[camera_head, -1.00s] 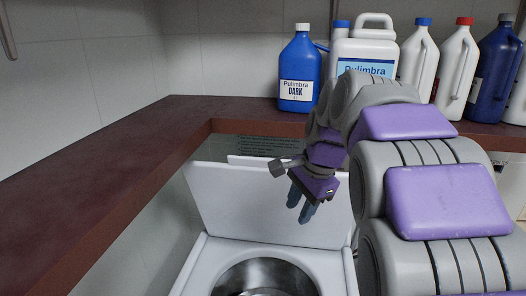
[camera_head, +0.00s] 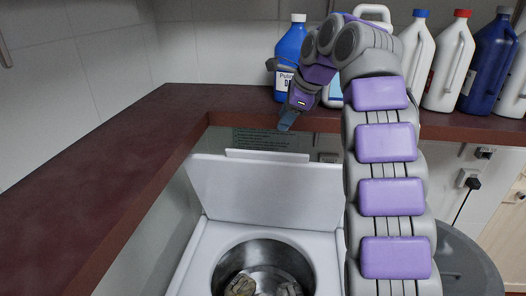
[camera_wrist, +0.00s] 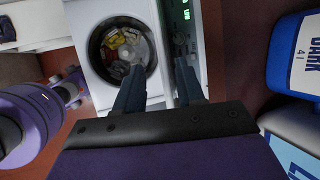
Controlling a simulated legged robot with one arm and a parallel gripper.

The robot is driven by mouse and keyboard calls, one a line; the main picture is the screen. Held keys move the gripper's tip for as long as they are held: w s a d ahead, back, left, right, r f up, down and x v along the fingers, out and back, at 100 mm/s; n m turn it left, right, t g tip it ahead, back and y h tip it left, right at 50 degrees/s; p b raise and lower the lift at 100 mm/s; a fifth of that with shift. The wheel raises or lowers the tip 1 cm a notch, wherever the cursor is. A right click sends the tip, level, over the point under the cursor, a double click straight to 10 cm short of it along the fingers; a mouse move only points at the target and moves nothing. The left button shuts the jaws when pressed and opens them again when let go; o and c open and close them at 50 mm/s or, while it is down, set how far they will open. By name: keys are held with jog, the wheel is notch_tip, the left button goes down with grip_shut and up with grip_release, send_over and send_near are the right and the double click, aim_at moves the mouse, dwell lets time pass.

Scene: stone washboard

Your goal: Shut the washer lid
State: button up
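The white washer lid (camera_head: 265,192) stands open, raised behind the round drum opening (camera_head: 262,268) of the washer (camera_head: 200,262). Clothes (camera_head: 240,285) lie in the metal drum. My gripper (camera_head: 287,120) points down above the lid's top edge, close to the counter's front edge in the picture. I cannot tell its exact depth from the lid. In the wrist view, my gripper's (camera_wrist: 160,66) two dark fingers are apart with nothing held between them. The washer (camera_wrist: 90,15) and its open drum with clothes (camera_wrist: 124,46) show beyond the fingertips. The lid is hard to make out there.
A dark red counter (camera_head: 105,165) runs along the left and back. A blue bottle (camera_head: 290,45) stands right behind my gripper, and it shows at right in the wrist view (camera_wrist: 280,55). Several bottles (camera_head: 450,65) stand farther right. A grey round bin (camera_head: 465,262) stands at lower right.

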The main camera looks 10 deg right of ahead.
aim_at(264, 153)
jog(key=b+x, duration=0.3)
jog(key=x, duration=1.4)
jog(key=shift+s, duration=0.1)
grip_shut()
